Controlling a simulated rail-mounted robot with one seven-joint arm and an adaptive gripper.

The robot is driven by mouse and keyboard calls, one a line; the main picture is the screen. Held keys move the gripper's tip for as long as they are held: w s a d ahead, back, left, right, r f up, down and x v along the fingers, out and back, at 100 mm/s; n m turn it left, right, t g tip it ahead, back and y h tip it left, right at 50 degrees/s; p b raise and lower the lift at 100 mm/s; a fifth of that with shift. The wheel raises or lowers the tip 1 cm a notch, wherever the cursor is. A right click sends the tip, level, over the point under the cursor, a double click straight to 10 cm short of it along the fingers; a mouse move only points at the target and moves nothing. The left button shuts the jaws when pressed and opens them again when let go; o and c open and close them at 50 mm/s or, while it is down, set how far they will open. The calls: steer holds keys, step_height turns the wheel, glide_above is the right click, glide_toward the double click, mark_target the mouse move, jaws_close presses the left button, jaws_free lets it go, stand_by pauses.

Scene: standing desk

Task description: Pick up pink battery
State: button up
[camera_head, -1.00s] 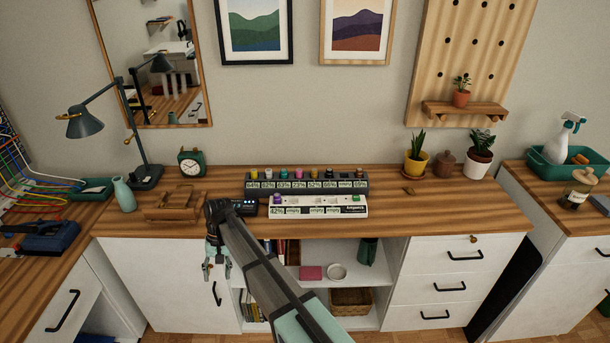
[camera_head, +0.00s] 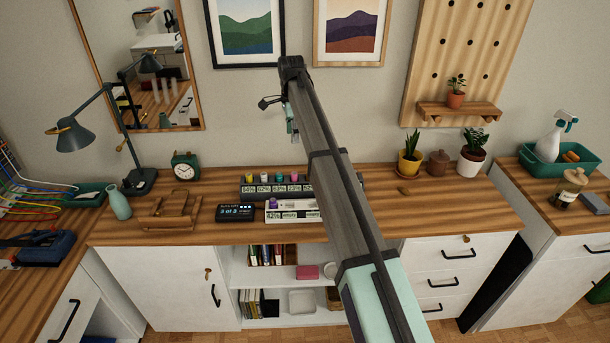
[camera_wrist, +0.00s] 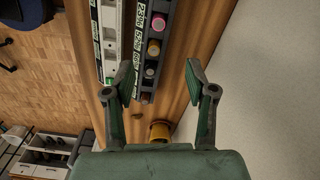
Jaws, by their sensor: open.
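The pink battery (camera_wrist: 149,17) stands upright in a slot of the dark charger (camera_wrist: 143,101), near the top edge of the wrist view. An orange-topped battery (camera_wrist: 154,47) and darker ones stand below it in the same row. My gripper (camera_wrist: 158,75) is open and empty, its two fingers spread over the lower end of this row. The pink battery is ahead of the fingertips, apart from them. In the head view my gripper (camera_head: 291,118) is seen edge-on, raised in front of the wall. My arm hides the right part of the dark charger (camera_head: 247,194) there.
A white charger (camera_head: 285,217) and a black display box (camera_head: 233,212) stand in front of the dark charger. A yellow plant pot (camera_head: 410,167) is to the right; it also shows in the wrist view (camera_wrist: 160,130). The desk's left part holds a clock and wooden stand.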

steer(key=p, duration=0.3)
glide_above(294, 173)
step_height(294, 173, down, 12)
steer(key=shift+w+a+r, duration=0.15)
steer(key=shift+r, duration=0.05)
steer(key=shift+f+p, duration=1.5)
steer(key=shift+f, duration=1.2)
jaws_close()
